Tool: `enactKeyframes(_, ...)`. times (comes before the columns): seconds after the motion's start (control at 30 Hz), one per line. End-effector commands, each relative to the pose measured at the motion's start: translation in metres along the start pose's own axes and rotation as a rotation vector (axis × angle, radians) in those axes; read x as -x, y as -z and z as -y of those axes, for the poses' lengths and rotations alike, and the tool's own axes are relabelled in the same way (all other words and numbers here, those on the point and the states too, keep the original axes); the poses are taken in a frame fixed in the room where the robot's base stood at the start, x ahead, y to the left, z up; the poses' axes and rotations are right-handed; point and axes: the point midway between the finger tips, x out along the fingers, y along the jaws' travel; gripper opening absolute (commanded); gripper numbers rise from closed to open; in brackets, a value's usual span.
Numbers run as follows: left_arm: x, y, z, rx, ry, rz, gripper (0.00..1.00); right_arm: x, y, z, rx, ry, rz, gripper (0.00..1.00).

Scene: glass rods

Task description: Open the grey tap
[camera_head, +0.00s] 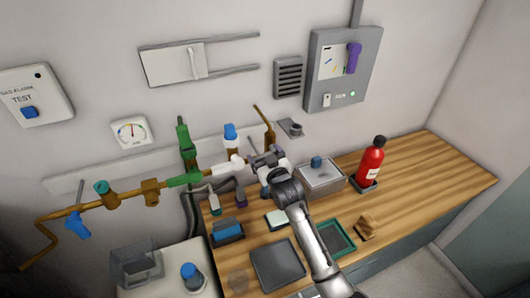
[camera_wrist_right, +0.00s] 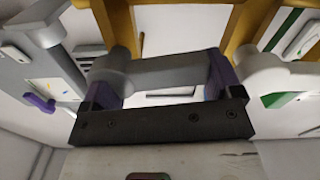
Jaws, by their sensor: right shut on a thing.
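The grey tap (camera_head: 265,158) sits at the right end of the pipe run on the back wall, partly hidden by my right gripper (camera_head: 270,165) in the head view. In the right wrist view its grey lever (camera_wrist_right: 155,76) lies between the purple finger pads of my right gripper (camera_wrist_right: 163,82), with a pad at each side of it. The right gripper is shut on this lever. My left gripper is not in either view.
A white tap (camera_head: 228,166) and a green tap (camera_head: 184,180) are on the pipe to the left. A grey box (camera_head: 320,183) and a red extinguisher (camera_head: 371,164) stand on the wooden counter (camera_head: 420,160). A grey panel (camera_head: 340,75) hangs above.

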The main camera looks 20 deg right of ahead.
Motion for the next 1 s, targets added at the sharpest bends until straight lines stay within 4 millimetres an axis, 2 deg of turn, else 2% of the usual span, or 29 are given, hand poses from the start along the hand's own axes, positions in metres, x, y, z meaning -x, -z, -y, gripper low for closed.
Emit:
enactKeyframes(0.03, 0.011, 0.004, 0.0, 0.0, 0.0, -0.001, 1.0, 0.0, 0.0, -0.001, 0.088, 0.001, 0.005, 0.42)
enactKeyframes(0.2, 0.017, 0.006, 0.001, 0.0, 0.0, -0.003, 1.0, 0.0, -0.011, 0.001, 0.292, 0.001, 0.004, 0.42)
enactKeyframes(0.5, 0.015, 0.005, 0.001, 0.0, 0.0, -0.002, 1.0, 0.0, -0.013, 0.001, 0.318, 0.001, 0.002, 0.42)
enactKeyframes(0.53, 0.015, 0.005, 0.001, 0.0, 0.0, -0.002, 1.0, 0.0, -0.013, 0.001, 0.317, 0.001, 0.002, 0.86)
enactKeyframes(0.7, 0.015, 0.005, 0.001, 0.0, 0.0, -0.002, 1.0, 0.0, -0.013, 0.001, 0.316, 0.001, 0.002, 1.0)
enactKeyframes(1.0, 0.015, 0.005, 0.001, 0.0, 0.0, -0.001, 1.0, 0.004, -0.013, 0.001, 0.316, 0.001, 0.002, 1.0)
